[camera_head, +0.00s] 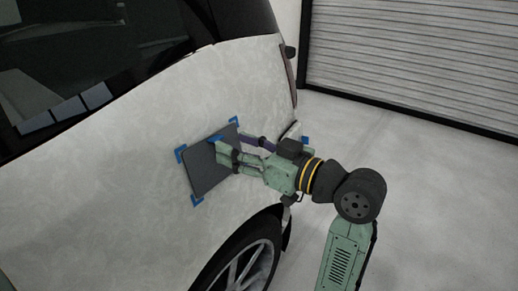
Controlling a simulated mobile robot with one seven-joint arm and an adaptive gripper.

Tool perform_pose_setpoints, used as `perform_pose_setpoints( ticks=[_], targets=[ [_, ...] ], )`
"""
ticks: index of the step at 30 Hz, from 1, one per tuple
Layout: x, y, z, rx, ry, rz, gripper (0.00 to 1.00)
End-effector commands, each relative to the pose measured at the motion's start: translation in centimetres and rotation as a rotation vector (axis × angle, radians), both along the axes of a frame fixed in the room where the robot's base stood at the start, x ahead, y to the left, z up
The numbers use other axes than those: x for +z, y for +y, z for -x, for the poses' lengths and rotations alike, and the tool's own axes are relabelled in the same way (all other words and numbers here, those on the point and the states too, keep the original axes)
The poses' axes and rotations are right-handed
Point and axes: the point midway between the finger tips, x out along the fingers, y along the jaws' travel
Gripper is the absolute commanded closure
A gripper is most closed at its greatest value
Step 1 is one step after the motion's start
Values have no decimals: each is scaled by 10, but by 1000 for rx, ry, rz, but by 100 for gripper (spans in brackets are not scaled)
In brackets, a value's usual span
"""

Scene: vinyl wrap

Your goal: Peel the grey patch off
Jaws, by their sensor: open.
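The grey patch (206,165) is a dark, flat square on the white side panel of a car, above the rear wheel. Blue tape pieces show at its corners, at the upper left (181,153), the top (234,123) and the bottom (197,200). My gripper (231,147) is open, with its green fingers in front of the patch's right part. The fingers and wrist hide the patch's right edge and lower right corner. I cannot tell whether a fingertip touches the patch.
The white car panel (110,190) fills the left, with dark windows (90,50) above and a wheel (245,265) below the patch. The grey floor (420,190) is clear on the right, up to a shutter door (420,60).

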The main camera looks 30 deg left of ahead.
Motion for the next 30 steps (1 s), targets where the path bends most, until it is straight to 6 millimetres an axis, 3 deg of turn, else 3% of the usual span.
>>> perform_pose_setpoints(
  ticks=[3, 9, 19, 30],
  targets=[
    [1, 19, 0, 3, 0, 1, 52],
    [1, 37, -1, 2, 0, 0, 52],
    [0, 40, -1, -1, -1, 0, 52],
    [0, 40, -1, -1, -1, 0, 76]
  ],
)
